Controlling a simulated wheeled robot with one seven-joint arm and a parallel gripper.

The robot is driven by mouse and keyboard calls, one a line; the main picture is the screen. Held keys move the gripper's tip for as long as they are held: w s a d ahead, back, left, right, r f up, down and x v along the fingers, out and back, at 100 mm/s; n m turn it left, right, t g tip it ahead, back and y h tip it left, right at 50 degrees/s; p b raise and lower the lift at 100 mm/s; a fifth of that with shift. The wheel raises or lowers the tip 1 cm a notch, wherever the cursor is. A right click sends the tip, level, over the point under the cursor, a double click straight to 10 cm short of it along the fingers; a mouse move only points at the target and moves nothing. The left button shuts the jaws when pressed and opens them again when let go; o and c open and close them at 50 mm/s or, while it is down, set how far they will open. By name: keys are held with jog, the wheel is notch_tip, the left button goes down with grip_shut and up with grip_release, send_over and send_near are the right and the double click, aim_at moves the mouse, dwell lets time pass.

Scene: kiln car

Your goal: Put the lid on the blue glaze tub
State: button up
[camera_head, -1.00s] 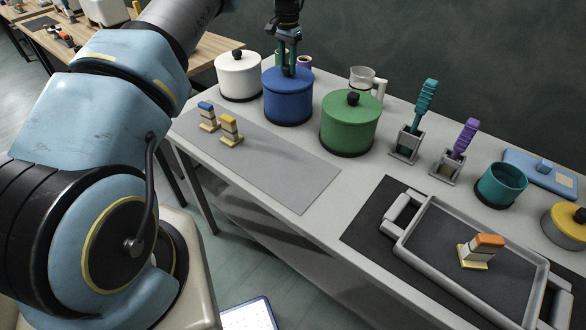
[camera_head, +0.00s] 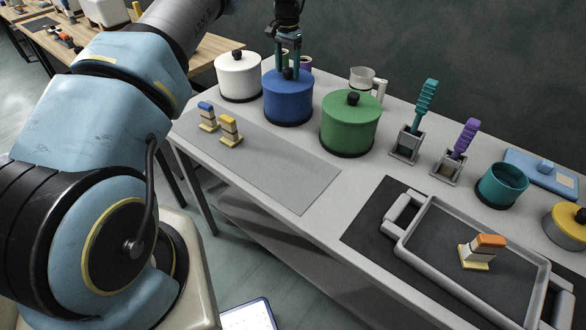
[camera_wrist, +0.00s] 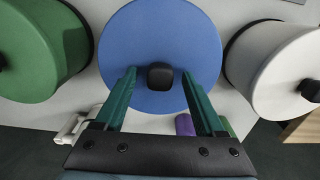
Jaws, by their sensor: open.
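The blue glaze tub (camera_head: 288,103) stands on the table between the white tub and the green tub. Its blue lid (camera_head: 275,76) sits on top of it, with a dark knob (camera_head: 288,73) in the middle. In the wrist view the round blue lid (camera_wrist: 135,40) fills the centre, and its black knob (camera_wrist: 160,76) lies between the fingertips. My gripper (camera_head: 288,72) is directly above the lid, pointing down. Its two green fingers (camera_wrist: 160,78) are spread, one on each side of the knob, with gaps showing. It holds nothing.
The white lidded tub (camera_head: 238,78) and green lidded tub (camera_head: 350,125) stand close on either side. Mugs (camera_head: 365,80) are behind. A grey mat (camera_head: 260,160) with two small stacked blocks lies in front. A grey tray (camera_head: 440,265) is at the right.

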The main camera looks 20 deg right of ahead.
jog(key=shift+r, duration=0.1)
dwell(0.5)
jog(key=shift+r+p, duration=1.15)
jog(key=shift+r, duration=2.75)
